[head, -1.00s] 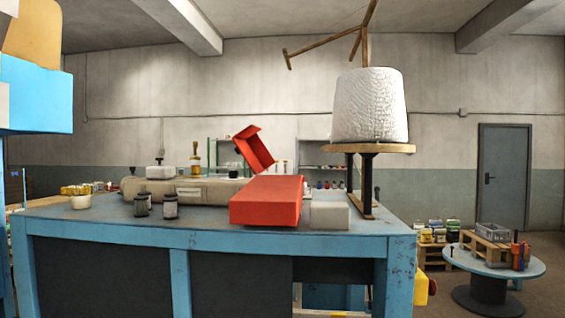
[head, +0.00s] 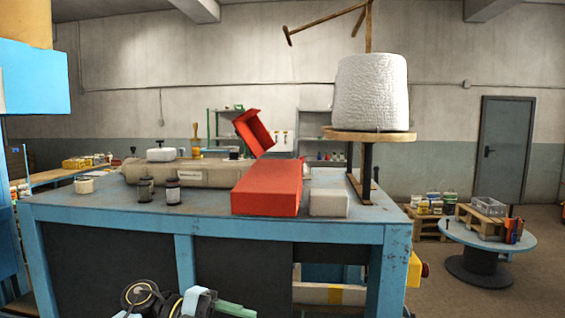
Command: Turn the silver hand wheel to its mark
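I see no silver hand wheel and no mark for one in the head view. A dark and pale jointed piece with a green end shows at the bottom edge, left of centre; it looks like part of my own arm, but I cannot tell which. No gripper fingers can be made out.
A blue workbench (head: 210,229) fills the middle. On it are a red box (head: 267,190), a pale block (head: 328,203), a long tan sack (head: 190,171) and small jars. A white textured tub (head: 372,92) stands on a raised round board (head: 368,135).

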